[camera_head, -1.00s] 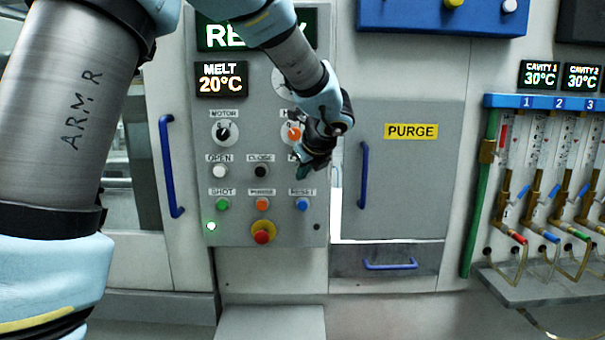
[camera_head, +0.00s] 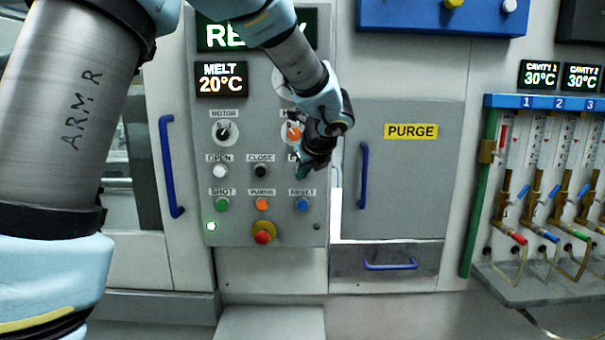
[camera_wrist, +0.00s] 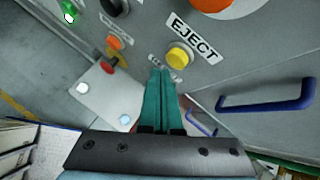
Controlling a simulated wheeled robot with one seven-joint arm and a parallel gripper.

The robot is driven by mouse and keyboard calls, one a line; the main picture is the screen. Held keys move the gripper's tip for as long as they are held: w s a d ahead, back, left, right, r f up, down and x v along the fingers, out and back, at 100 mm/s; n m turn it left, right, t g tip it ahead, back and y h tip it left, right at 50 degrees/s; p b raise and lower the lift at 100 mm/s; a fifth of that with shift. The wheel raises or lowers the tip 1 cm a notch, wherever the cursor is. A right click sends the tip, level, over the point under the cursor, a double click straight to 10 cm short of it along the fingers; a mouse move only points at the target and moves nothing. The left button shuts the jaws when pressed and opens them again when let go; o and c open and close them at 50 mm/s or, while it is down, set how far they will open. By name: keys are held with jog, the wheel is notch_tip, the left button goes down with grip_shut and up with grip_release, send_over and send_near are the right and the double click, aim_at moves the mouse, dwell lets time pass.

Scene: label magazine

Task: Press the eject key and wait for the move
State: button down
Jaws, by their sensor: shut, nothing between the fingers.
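The yellow eject key (camera_wrist: 180,54) shows in the wrist view under its EJECT label (camera_wrist: 194,38), on the grey control panel. My gripper (camera_wrist: 160,71) is shut and empty, its two teal fingers together. In the picture the fingertips lie just below and left of the key, and a gap shows between them. In the head view my gripper (camera_head: 304,170) is in front of the panel's right column and hides the eject key and most of its label. The key does not look covered by a finger in the wrist view. The display (camera_head: 213,37) is partly hidden and shows "RE".
Close by are the blue reset button (camera_head: 302,204), the orange purge button (camera_head: 262,204), the black close button (camera_head: 261,171) and the red emergency knob (camera_head: 263,236). The orange knob (camera_head: 292,133) is above. A blue door handle (camera_head: 364,175) stands to the right.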

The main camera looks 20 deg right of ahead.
jog(key=shift+w+d, duration=0.1)
jog(key=shift+w, duration=0.1)
jog(key=shift+w+d, duration=0.1)
jog(key=shift+w, duration=0.1)
jog(key=shift+w+d+p, duration=0.15)
jog(key=shift+w+p, duration=0.25)
jog(key=shift+w, duration=0.05)
dwell(0.7)
jog(key=shift+s, duration=0.15)
jog(key=shift+s+a+b, duration=0.3)
jog(key=shift+s+a, duration=0.05)
jog(key=shift+s, duration=0.4)
jog(key=s, duration=0.1)
jog(key=s+a+b, duration=0.1)
jog(key=s, duration=0.1)
jog(key=s+a, duration=0.1)
jog(key=shift+s, duration=0.2)
dwell(0.9)
